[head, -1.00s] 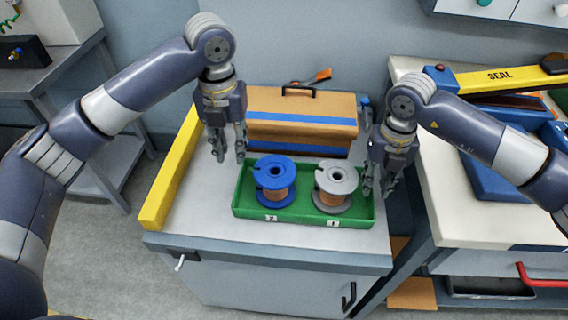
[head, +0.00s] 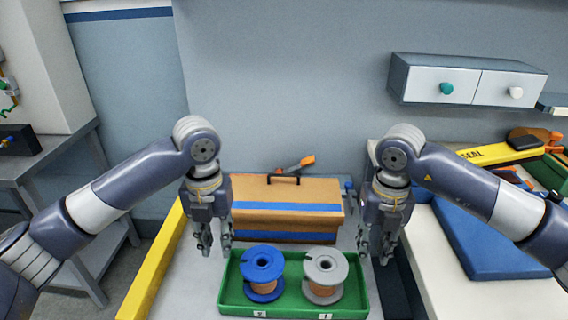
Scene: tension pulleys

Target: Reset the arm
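My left gripper (head: 214,246) hangs pointing down at the left rear of the green tray (head: 292,306). Its fingers are apart with nothing between them. My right gripper (head: 375,252) hangs pointing down by the tray's right rear corner. Its fingers also look apart and empty. A blue spool (head: 262,263) and a grey spool (head: 325,267), both wound with copper-coloured wire, stand upright side by side in the tray. Neither gripper touches a spool.
A brown case (head: 287,193) with blue bands stands behind the tray. A yellow bar (head: 153,268) runs along the cabinet's left edge. A blue case (head: 490,245) lies on the right-hand bench. A wall cabinet (head: 465,82) with two drawers hangs at upper right.

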